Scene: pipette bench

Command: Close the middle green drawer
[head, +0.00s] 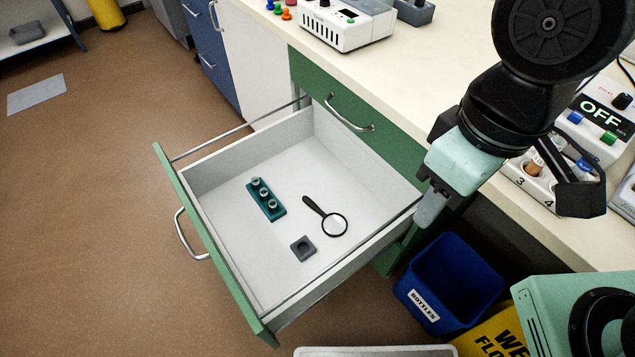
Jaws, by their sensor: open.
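The middle green drawer (212,245) is pulled far out of the bench, its green front facing the lower left. Its silver handle (186,238) is on the outer side of that front. Inside the drawer lie a teal rack with several small vials (265,200), a black magnifying glass (326,216) and a small grey block (303,248). My gripper (432,206) is open, by the drawer's right rear corner near the bench face. It is well away from the drawer's front and handle. Its fingertips are partly hidden, and contact with the drawer cannot be told.
A shut green drawer (318,92) sits above the open one, under the cream worktop (420,85). A blue bottles bin (449,282) and a yellow floor sign (492,338) stand at the lower right. The brown floor (90,220) left of the drawer is clear around its front.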

